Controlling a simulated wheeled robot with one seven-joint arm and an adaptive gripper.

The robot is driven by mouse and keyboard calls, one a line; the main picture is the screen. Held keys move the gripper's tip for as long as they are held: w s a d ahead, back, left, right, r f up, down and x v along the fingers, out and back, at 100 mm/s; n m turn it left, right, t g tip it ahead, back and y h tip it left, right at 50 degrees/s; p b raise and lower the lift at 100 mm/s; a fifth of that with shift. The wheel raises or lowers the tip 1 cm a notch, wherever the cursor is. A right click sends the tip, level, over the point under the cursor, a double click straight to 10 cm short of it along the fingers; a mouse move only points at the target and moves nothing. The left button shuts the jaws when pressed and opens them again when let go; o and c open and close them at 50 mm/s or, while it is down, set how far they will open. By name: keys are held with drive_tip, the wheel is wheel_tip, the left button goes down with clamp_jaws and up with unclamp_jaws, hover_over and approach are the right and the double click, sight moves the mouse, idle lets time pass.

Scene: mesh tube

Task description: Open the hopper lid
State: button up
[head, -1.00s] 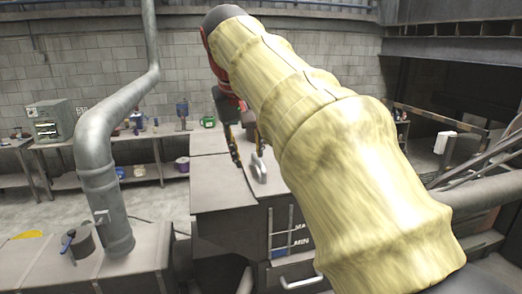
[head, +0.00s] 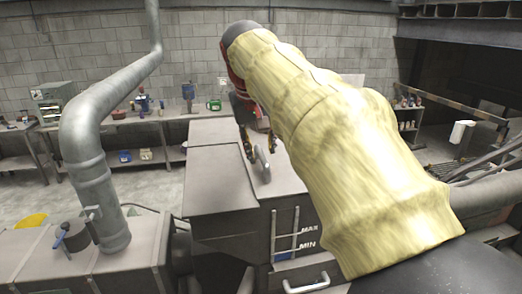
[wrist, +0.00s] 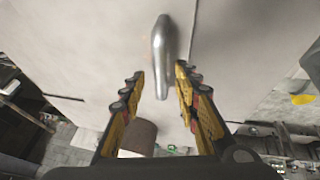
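The hopper (head: 230,228) is a grey metal box with a level gauge marked MAX and MIN on its front. Its lid (head: 215,172) lies flat and closed on top. A silver bar handle (head: 262,166) stands on the lid near its right side; it also shows in the wrist view (wrist: 161,45). My gripper (head: 261,152) is open above the lid. In the wrist view the yellow and black fingers (wrist: 160,72) stand apart on either side of the handle's near end, with visible gaps. My arm's sleeve hides the hopper's right part.
A large grey pipe (head: 88,150) rises at the left beside the hopper. A second handle (head: 306,284) sits low on the hopper front. A workbench (head: 155,117) with small items stands along the back wall. A railing (head: 450,108) is at the right.

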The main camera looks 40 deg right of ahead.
drive_tip(key=shift+w+d+f, duration=0.1)
drive_tip(key=shift+d+f, duration=0.05)
drive_tip(key=shift+f, duration=0.35)
drive_tip(key=c, duration=0.4)
drive_tip(key=c, duration=0.3)
clamp_jaws()
